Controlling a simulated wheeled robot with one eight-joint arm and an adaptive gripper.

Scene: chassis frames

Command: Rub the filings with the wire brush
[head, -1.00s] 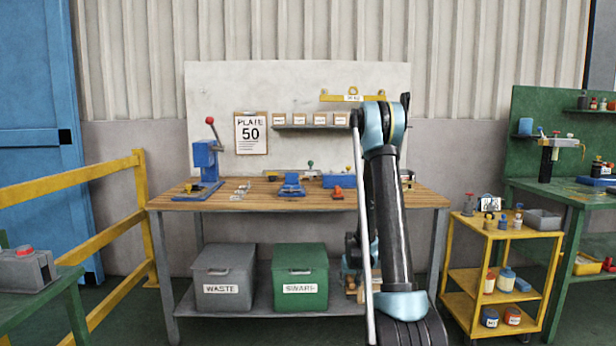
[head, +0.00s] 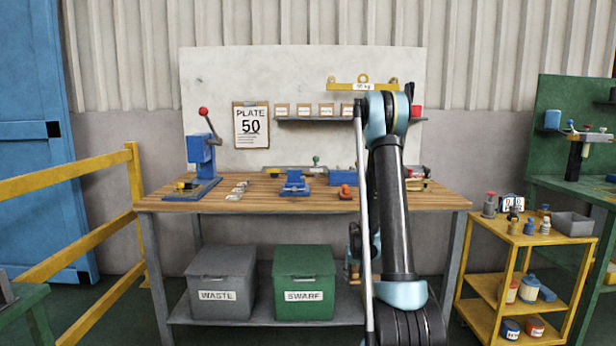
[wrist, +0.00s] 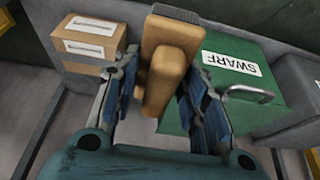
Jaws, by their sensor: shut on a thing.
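The wire brush (wrist: 172,45), with a tan wooden body and a dark end, is between the fingers of my gripper (wrist: 161,85) in the wrist view. My gripper is shut on its wooden part. It hangs low by the bench's lower shelf, beside the green swarf bin (wrist: 268,90); in the head view my arm mostly hides it. Small pale grey pieces (head: 238,190) lie on the wooden bench top (head: 330,202), right of the blue press; I cannot tell whether these are the filings.
The blue press (head: 202,160) and a blue vise (head: 295,184) stand on the bench. The grey waste bin (head: 220,285) is below. Cardboard boxes (wrist: 88,45) sit near my gripper. A yellow cart (head: 530,240) stands right, a yellow railing (head: 70,175) left.

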